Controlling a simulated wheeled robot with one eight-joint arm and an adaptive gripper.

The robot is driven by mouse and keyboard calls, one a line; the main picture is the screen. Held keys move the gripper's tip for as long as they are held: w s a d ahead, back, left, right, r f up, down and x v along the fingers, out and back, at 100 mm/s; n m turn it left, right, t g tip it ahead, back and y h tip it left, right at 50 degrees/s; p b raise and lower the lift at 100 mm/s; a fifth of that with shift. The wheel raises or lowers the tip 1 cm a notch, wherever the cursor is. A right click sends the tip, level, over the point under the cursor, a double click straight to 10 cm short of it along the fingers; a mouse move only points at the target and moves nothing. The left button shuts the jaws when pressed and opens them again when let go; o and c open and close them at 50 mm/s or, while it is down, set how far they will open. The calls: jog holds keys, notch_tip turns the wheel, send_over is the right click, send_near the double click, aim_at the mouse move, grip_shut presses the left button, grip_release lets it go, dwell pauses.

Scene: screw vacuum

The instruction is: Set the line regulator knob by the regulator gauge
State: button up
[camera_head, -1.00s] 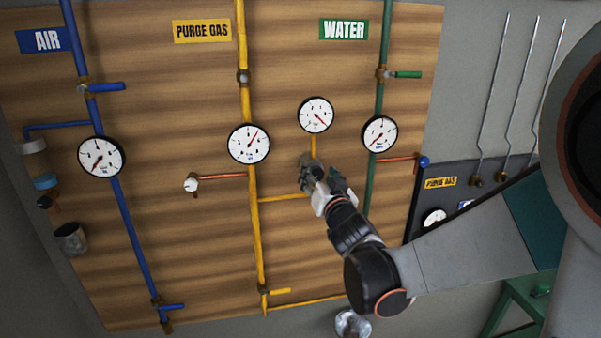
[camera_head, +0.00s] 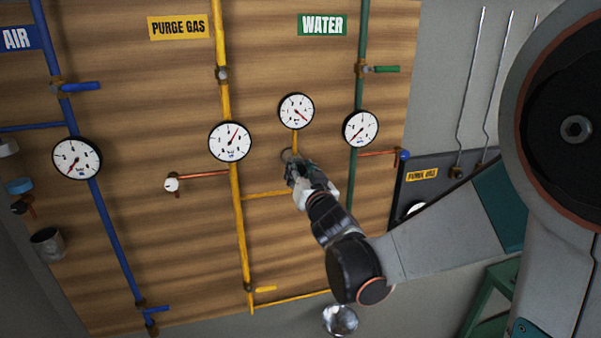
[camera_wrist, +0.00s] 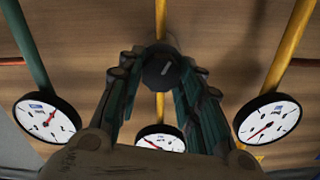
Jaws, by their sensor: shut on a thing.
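The line regulator knob (camera_wrist: 163,70) is a dark round knob with a light mark on its face in the wrist view. My gripper (camera_wrist: 161,84) is shut on it, with its fingers on both sides. In the head view my gripper (camera_head: 294,162) hides most of the knob. The regulator gauge (camera_head: 296,111) is a small white dial just above, on a short yellow pipe; its red needle points to the lower right.
The purge gas gauge (camera_head: 230,141) is on the yellow pipe to the left, and the water gauge (camera_head: 360,128) is on the green pipe to the right. A copper branch with a white end (camera_head: 172,185) juts left. The wooden board (camera_head: 150,240) is bare lower left.

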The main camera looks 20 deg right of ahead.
jog(key=n+b, duration=0.3)
jog(key=n, duration=0.2)
jog(key=shift+a+f, duration=0.1)
jog(key=n+b, duration=0.2)
jog(key=n, duration=0.3)
jog(key=shift+s+a, duration=0.1)
jog(key=shift+s, duration=0.05)
jog(key=shift+n+b, duration=0.35)
jog(key=shift+n, duration=0.05)
jog(key=o, duration=1.1)
jog(key=s, duration=1.1)
jog(key=shift+s, duration=0.4)
